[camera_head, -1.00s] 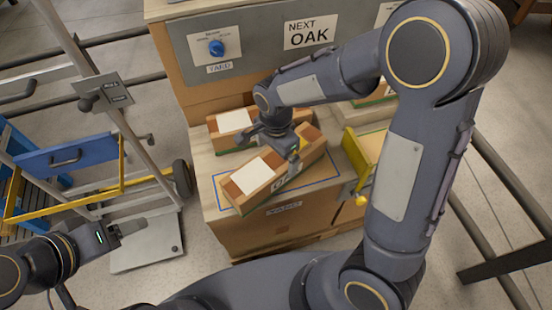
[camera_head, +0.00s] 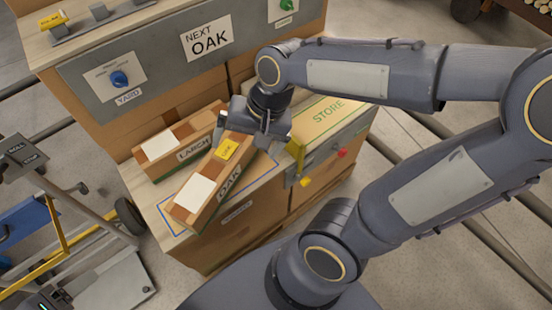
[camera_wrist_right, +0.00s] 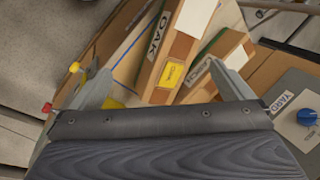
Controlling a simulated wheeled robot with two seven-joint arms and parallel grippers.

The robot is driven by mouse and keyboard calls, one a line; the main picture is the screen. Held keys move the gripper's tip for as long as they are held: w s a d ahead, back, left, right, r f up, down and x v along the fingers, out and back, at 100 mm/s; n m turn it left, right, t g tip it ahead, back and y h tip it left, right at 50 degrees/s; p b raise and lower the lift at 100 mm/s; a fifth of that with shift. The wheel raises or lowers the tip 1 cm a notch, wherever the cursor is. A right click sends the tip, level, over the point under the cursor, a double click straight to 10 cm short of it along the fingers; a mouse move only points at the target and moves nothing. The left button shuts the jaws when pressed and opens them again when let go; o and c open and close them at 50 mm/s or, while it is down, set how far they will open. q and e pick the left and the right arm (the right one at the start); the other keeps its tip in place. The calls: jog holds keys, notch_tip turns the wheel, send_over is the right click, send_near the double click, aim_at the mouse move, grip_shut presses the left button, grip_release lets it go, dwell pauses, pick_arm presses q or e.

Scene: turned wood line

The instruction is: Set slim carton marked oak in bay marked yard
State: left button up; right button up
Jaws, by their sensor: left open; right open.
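The slim carton marked OAK (camera_head: 210,187) lies aslant on the bench, with a white label and a yellow tag. It overlaps a blue-outlined area (camera_head: 167,208); the label on the bench front below is too blurred to read. YARD is legible on the plate (camera_head: 128,96) under the blue knob. My right gripper (camera_head: 262,128) is open over the carton's far end. In the right wrist view, the carton (camera_wrist_right: 155,60) and its tag lie between the spread fingers, with no clear grip.
A carton marked LARCH (camera_head: 170,150) lies close behind the oak one. A green-outlined area marked STORE (camera_head: 328,110) is to the right, partly under my arm. A yellow handle (camera_head: 296,155) and a red knob (camera_head: 342,153) are at the bench front. A trolley (camera_head: 70,225) stands left.

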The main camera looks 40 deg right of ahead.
pick_arm(q)
jog(key=shift+a, duration=0.1)
pick_arm(e)
jog(key=s+d+r+n+t, duration=0.1)
jog(key=s+n+t, duration=0.2)
jog(key=s+n, duration=0.2)
jog(key=s, duration=0.3)
jog(key=shift+d+n, duration=0.3)
jog(key=shift+n, duration=0.1)
jog(key=shift+r, duration=0.1)
